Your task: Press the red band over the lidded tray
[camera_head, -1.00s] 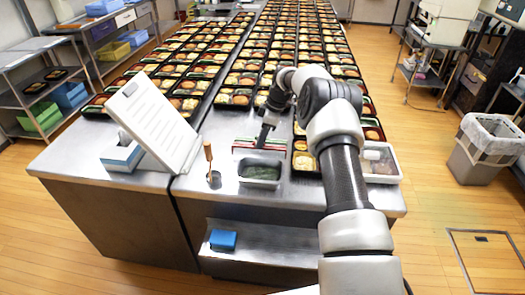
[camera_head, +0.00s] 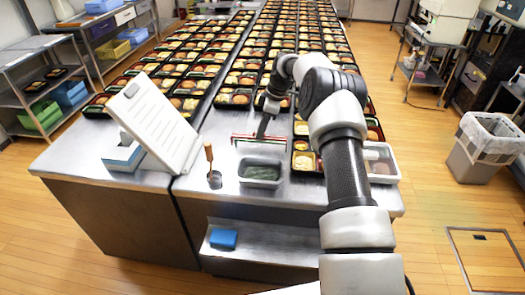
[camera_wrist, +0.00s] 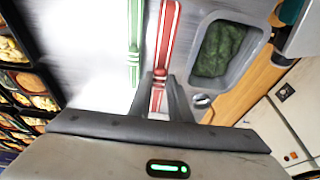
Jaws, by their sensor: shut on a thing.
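My gripper (camera_head: 262,136) points down over the counter, left of the nearest bento trays. In the wrist view my gripper (camera_wrist: 159,98) is shut on a long red band (camera_wrist: 166,30), which runs out between its fingers. The red band also shows in the head view (camera_head: 240,137) as a thin strip behind the grey tub. A green band (camera_wrist: 133,40) lies beside it on the left in the wrist view. I cannot pick out a lidded tray; my arm hides part of the front tray area.
A grey tub with green food (camera_head: 261,184) stands at the counter front; it also shows in the wrist view (camera_wrist: 252,60). A pale tub (camera_head: 392,177) is at right. Rows of filled bento trays (camera_head: 240,97) fill the back.

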